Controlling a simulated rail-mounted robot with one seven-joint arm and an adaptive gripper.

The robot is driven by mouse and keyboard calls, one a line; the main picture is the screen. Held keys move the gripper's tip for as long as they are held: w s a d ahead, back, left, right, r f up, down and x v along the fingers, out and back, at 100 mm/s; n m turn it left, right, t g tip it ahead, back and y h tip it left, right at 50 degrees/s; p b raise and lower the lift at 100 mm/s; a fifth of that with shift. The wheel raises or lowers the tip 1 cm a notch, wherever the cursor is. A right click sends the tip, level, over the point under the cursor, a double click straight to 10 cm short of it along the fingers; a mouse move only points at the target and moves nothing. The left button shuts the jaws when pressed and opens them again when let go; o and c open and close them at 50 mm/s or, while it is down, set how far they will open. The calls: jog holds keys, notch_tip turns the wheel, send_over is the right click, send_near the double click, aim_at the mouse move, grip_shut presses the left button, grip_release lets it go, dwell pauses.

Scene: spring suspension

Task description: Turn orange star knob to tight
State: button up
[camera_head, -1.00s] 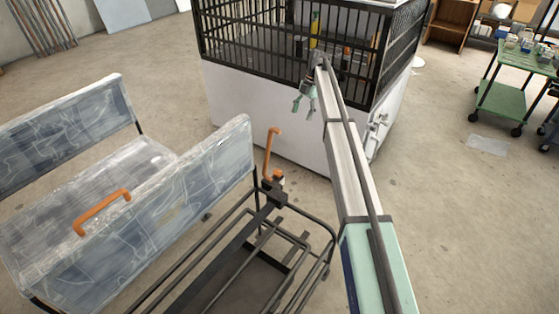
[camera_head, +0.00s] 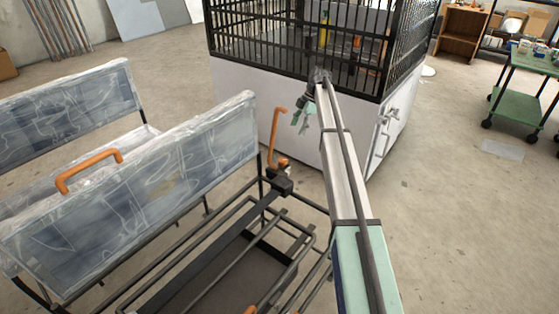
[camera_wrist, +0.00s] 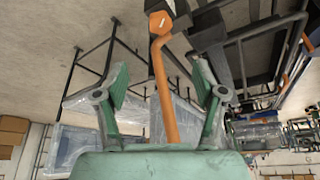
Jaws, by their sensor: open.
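A small orange knob-like part (camera_head: 283,162) with a pale patch sits at the foot of a bent orange lever (camera_head: 275,130), on a black clamp block of the seat frame. Whether it is star-shaped is too small to tell. My gripper (camera_head: 302,118) is open and empty, to the upper right of the lever and apart from it in the head view. In the wrist view, the lever (camera_wrist: 163,95) runs between my spread fingers (camera_wrist: 158,72), seemingly beyond them. Its orange end with a white patch (camera_wrist: 160,22) is at the top.
A padded bench in clear plastic wrap (camera_head: 130,185) with an orange handle (camera_head: 88,171) stands left. Its black tube frame (camera_head: 215,235) fills the lower middle. A white cabinet with a black cage (camera_head: 260,105) stands behind my gripper. Open floor lies right, before a green cart (camera_head: 520,100).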

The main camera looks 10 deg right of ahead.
aim_at(284, 160)
jog(key=b+x, duration=0.2)
jog(key=x, duration=1.4)
jog(key=shift+a+b, duration=0.15)
jog(key=shift+b, duration=0.2)
jog(key=shift+s, duration=0.1)
jog(key=c, duration=1.1)
